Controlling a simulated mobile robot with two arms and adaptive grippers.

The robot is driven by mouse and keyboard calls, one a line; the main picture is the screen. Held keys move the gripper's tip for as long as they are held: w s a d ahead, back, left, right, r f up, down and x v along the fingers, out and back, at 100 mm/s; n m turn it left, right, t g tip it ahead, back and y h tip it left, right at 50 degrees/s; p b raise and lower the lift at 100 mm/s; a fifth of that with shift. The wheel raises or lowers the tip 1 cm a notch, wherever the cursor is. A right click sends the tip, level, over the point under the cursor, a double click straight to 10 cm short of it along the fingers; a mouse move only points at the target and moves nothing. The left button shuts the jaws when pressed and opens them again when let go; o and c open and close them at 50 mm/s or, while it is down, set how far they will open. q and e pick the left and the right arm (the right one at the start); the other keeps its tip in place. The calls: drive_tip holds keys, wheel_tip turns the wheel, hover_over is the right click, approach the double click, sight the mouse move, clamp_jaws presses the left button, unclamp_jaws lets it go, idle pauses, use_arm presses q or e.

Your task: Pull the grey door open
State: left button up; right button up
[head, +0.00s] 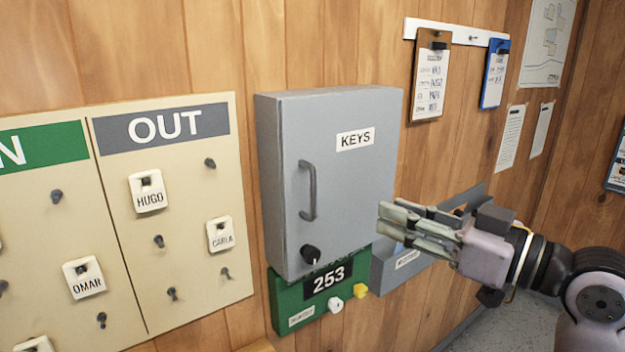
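The grey door (350,185) is the front of a grey wall cabinet labelled KEYS, and it looks closed. A vertical bar handle (309,190) sits on the door's left side, with a black knob (310,254) below it. My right gripper (384,218) is in front of the door's lower right part, to the right of the handle and apart from it. Its fingers point left and lie close together in this side view, so I cannot tell whether they are open or shut. No object shows between them. My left gripper is not in view.
A green box (290,299) showing 253 is below the cabinet, with a grey holder (385,275) at its right, partly behind my gripper. An IN/OUT board (190,270) with name tags hangs at left. Clipboards (430,80) hang upper right. The space before the handle is clear.

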drive_tip(key=p, duration=0.6)
hover_over(313, 213)
drive_tip(key=shift+w, duration=0.3)
drive_tip(key=shift+c, duration=0.3)
clamp_jaws()
